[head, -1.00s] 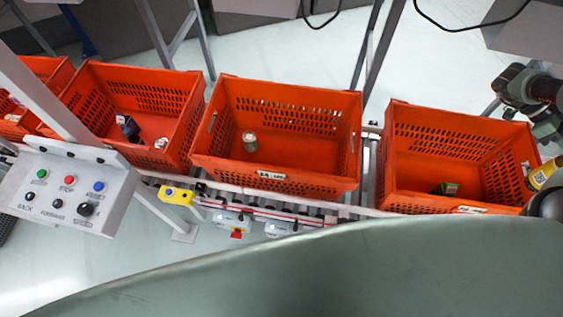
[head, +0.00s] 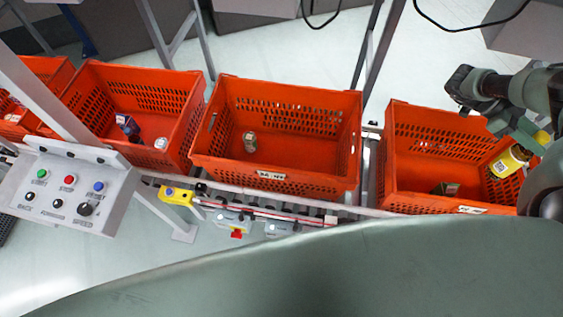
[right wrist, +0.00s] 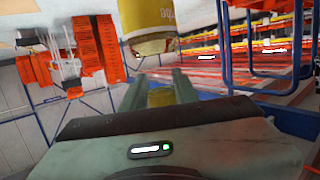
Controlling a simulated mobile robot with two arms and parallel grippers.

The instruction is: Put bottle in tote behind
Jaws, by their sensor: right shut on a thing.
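A yellow bottle (head: 508,161) with a pale label is in my right gripper (head: 530,140), tilted, over the right side of the right orange tote (head: 420,170). The gripper is shut on it. In the right wrist view the bottle (right wrist: 148,28) shows beyond the fingers (right wrist: 160,88), cut off by the top edge. The right tote holds a small dark green item (head: 446,188) on its floor. My left gripper is not in view.
A middle orange tote (head: 275,178) holds a small jar-like item (head: 249,142). The tote left of it (head: 150,80) holds a dark item and a pale one. The totes stand in a row on a conveyor. A control box (head: 70,188) is at the left.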

